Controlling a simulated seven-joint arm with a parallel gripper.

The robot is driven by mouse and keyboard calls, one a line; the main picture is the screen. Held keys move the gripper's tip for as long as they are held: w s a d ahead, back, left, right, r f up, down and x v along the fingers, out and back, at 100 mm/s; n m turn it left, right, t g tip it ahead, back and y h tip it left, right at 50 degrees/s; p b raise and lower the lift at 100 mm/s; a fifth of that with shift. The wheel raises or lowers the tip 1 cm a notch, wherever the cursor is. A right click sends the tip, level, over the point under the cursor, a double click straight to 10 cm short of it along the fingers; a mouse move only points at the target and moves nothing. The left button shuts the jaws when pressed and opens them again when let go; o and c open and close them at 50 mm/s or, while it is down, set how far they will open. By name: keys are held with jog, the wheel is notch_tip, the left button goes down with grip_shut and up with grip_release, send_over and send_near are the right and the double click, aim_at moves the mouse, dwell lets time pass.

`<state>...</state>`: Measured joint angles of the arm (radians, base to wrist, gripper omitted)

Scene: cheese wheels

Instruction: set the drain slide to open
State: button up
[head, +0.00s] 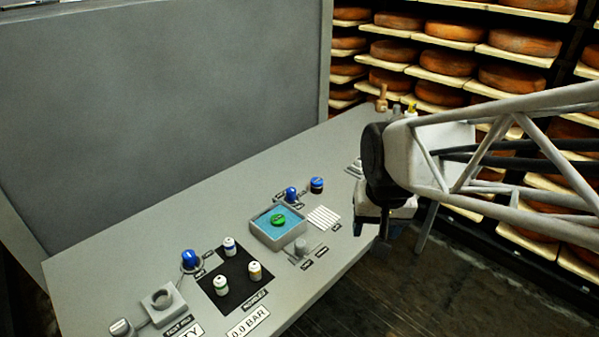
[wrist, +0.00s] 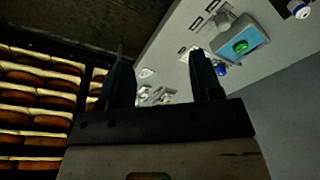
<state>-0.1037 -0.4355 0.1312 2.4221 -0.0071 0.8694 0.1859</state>
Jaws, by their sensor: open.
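A grey block-like control (head: 302,248) with two small labels sits on the panel in front of the blue-bottomed tray; it looks like the drain slide, but its lettering is too small to read. It also shows near the top of the wrist view (wrist: 224,19). I cannot tell which end it is set to. My gripper (wrist: 159,65) is open and empty, its two dark fingers apart. In the head view my gripper (head: 386,222) hangs beyond the panel's right front edge, to the right of the control and apart from it.
The tray (head: 259,238) holds a green disc (head: 278,220). Several small jars stand on a black mat (head: 238,301) at left. A large grey board (head: 160,100) rises behind the panel.

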jog(key=w+a+f+g, duration=0.1)
jog(key=w+a+f, duration=0.55)
jog(key=w, duration=0.25)
jog(key=m, duration=0.1)
send_over(300, 243)
jog(key=shift+g, duration=0.4)
notch_tip(300, 243, down, 7)
jog(key=shift+w+f, duration=0.1)
jog(key=shift+f, duration=0.05)
jog(key=shift+f, duration=3.9)
